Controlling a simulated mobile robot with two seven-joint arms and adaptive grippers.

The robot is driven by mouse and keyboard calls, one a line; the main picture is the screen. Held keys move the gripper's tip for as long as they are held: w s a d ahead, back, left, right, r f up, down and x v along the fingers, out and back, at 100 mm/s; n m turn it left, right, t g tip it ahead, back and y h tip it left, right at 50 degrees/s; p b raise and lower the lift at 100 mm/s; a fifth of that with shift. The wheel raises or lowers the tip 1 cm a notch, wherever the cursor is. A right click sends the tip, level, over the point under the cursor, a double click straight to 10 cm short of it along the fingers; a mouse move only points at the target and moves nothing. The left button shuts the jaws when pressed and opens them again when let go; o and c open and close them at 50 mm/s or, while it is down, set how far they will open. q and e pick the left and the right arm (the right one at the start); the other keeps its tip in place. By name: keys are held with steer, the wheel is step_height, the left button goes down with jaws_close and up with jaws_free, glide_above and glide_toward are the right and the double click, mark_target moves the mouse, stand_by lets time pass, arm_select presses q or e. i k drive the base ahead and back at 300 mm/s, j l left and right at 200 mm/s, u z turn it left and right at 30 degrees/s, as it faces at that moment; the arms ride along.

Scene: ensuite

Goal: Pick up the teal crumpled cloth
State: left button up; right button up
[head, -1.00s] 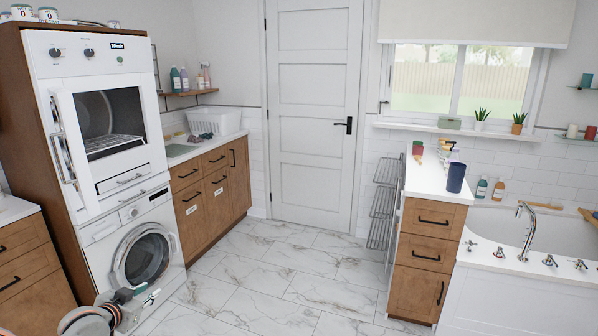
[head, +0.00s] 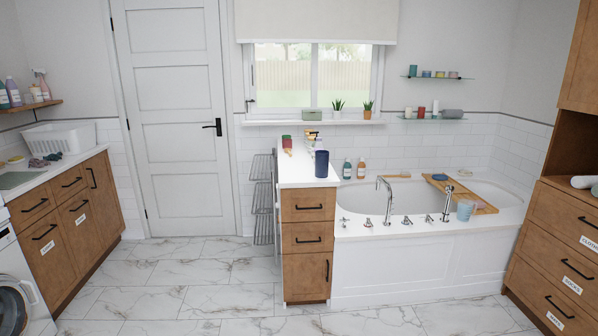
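A small dark crumpled heap (head: 38,163), perhaps cloth, lies on the left counter in front of the white laundry basket. It is too small to tell its colour for sure or whether it is one piece or several. A flat grey-green item (head: 15,180) lies nearer on the same counter; it looks smooth rather than crumpled. I cannot pick out a clearly teal crumpled cloth. Neither of my grippers is in view.
The white basket (head: 59,137) stands at the back of the left counter (head: 62,173). A narrow drawer unit (head: 306,238) with a dark blue cup (head: 321,164) stands beside the bathtub (head: 430,258). A wooden tray (head: 485,207) spans the tub. The marble floor (head: 185,275) is clear.

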mark_target(54, 157)
steer(key=k+j, duration=0.35)
steer(key=j, duration=0.15)
steer(key=k+j+u, duration=0.1)
steer(key=k+j, duration=0.3)
steer(key=u, duration=0.4)
steer(key=j+u, duration=0.1)
steer(key=u, duration=0.7)
steer(key=j+u, duration=0.1)
steer(key=u, duration=0.25)
steer(key=i+l+z, duration=0.35)
steer(key=i, duration=0.25)
steer(key=i+l+z, duration=0.3)
steer(key=i, duration=0.3)
steer(key=i+z, duration=0.35)
steer(key=i, duration=1.75)
steer(key=j, duration=0.05)
